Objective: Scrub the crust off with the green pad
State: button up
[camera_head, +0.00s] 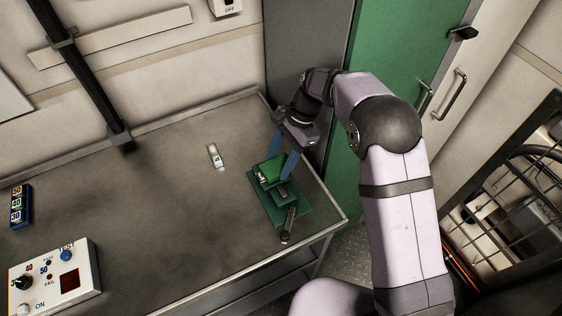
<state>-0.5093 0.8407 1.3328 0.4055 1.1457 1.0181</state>
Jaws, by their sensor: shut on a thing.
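My gripper (282,157), with two blue fingers, is over the right part of the bench. Its fingers are shut on the green pad (271,170), one on each side. The pad is at the far end of a dark green base (262,197), close to the small pale and grey parts there. I cannot tell whether the pad touches the part beneath it. A dark handle-like piece (289,224) lies over the base's near end. I cannot make out the crust; the pad and fingers cover some of the parts.
A small white object (215,156) lies on the grey bench (150,200), left of the base. A white test box (55,278) and a blue number block (20,206) stand at the left. A black post (92,90) rises behind. The bench middle is clear.

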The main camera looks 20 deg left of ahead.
jog(key=shift+w+a+r+p, duration=0.2)
jog(key=shift+w+a+p, duration=0.5)
jog(key=shift+w+a, duration=0.2)
notch_tip(320, 180, up, 2)
jog(key=shift+r+p, duration=0.2)
jog(key=shift+p, duration=0.45)
jog(key=shift+r+p, duration=2.3)
jog(key=shift+r, duration=0.35)
